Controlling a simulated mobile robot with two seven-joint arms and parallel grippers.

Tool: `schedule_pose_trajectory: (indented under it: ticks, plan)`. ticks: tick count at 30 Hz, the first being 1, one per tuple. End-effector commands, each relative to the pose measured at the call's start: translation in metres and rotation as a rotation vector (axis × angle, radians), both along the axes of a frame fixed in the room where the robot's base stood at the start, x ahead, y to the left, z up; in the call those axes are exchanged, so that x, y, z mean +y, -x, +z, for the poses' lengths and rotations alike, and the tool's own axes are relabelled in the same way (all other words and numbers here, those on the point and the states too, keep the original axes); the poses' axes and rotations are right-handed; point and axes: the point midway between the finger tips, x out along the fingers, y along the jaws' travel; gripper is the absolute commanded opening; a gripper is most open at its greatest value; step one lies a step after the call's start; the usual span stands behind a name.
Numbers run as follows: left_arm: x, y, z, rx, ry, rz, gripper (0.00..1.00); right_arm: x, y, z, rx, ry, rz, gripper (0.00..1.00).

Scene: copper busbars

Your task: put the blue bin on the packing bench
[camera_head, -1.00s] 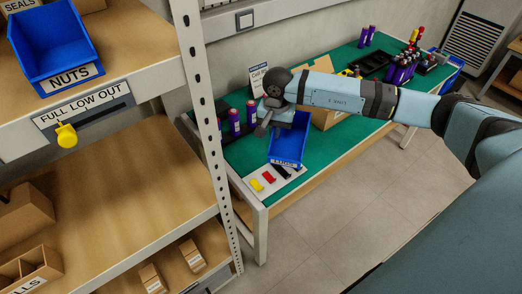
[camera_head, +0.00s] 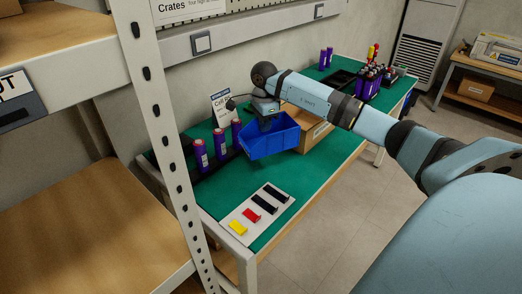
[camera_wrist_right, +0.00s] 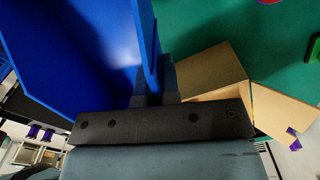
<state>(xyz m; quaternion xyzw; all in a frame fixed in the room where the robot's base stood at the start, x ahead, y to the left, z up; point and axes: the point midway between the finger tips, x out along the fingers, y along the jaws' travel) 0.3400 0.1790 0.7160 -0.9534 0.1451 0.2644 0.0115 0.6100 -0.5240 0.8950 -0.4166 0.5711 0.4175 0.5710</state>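The blue bin (camera_head: 268,141) is at my right gripper (camera_head: 266,118), over the near-left part of the green-topped packing bench (camera_head: 300,185). In the right wrist view my right gripper (camera_wrist_right: 155,98) is shut on one wall of the blue bin (camera_wrist_right: 75,45). The bin looks slightly tilted; I cannot tell whether its base touches the bench top. The fingertips are partly hidden by the bin wall. My left gripper is not in view.
Purple cylinders (camera_head: 201,155) stand left of the bin. A cardboard box (camera_head: 318,130) is close on its right. A pale card with coloured strips (camera_head: 257,214) lies at the near end. A shelf upright (camera_head: 160,130) stands at left.

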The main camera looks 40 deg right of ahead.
Motion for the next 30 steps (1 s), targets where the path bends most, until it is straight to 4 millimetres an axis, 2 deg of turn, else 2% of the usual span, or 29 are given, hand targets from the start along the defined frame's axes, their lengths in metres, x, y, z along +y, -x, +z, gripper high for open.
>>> schedule_pose_trajectory:
  ticks: [1, 6, 14, 21, 30]
  plan:
    - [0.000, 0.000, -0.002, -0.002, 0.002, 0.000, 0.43, 0.001, 0.001, -0.018, 0.005, -0.002, 0.000, 0.00]
    - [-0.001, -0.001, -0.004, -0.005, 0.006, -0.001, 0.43, 0.001, 0.000, -0.050, 0.002, -0.002, 0.000, 0.00]
    - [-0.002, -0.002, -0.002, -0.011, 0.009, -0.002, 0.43, 0.001, 0.000, -0.070, 0.000, 0.000, 0.002, 0.00]
    - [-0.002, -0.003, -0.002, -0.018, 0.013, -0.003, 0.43, 0.001, 0.000, -0.104, 0.001, -0.001, 0.002, 0.00]
    - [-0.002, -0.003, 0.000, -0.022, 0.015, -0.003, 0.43, 0.000, 0.000, -0.106, -0.001, 0.001, 0.002, 0.00]
